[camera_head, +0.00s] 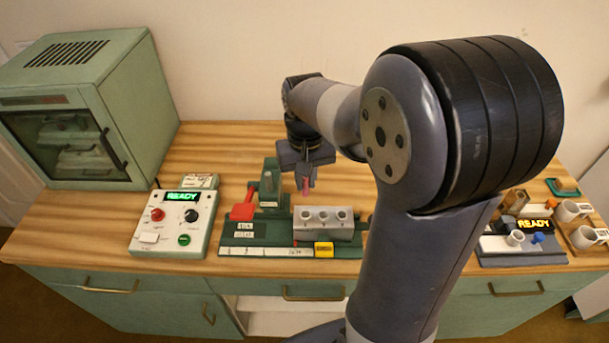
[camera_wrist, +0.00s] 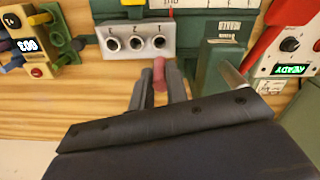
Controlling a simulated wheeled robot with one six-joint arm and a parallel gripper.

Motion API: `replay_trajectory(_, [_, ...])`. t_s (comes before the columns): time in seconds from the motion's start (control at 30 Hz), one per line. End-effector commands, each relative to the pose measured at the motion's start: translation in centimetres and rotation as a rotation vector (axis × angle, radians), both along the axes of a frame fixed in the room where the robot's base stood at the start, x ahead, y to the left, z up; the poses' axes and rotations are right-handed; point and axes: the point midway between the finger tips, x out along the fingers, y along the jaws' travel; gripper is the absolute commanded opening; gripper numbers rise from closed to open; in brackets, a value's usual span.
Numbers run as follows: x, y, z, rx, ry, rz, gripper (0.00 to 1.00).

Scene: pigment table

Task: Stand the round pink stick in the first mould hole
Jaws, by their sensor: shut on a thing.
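The round pink stick (camera_head: 305,185) is held upright in my gripper (camera_head: 303,168), in the air above and behind the mould. In the wrist view the stick (camera_wrist: 159,75) shows between the two fingers of my gripper (camera_wrist: 159,84), which are shut on it. The grey mould block (camera_head: 323,235) has three round holes in a row. In the wrist view the rightmost hole (camera_wrist: 160,42), by a label like 1, lies just above the stick's end in the picture. The stick appears apart from the block. All three holes look empty.
A green stand with a red handle (camera_head: 242,211) is close left of the mould. A yellow block (camera_head: 323,248) lies at its front. A control box reading READY (camera_head: 178,222) and a green oven cabinet (camera_head: 130,100) are left; another station (camera_head: 520,243) is right.

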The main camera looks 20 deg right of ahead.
Motion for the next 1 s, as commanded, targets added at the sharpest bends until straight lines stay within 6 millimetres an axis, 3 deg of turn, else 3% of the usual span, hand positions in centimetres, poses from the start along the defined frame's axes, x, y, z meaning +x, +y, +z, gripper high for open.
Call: replay_trajectory(1.0, [0.0, 0.0, -7.8, 0.0, 0.001, 0.002, 0.0])
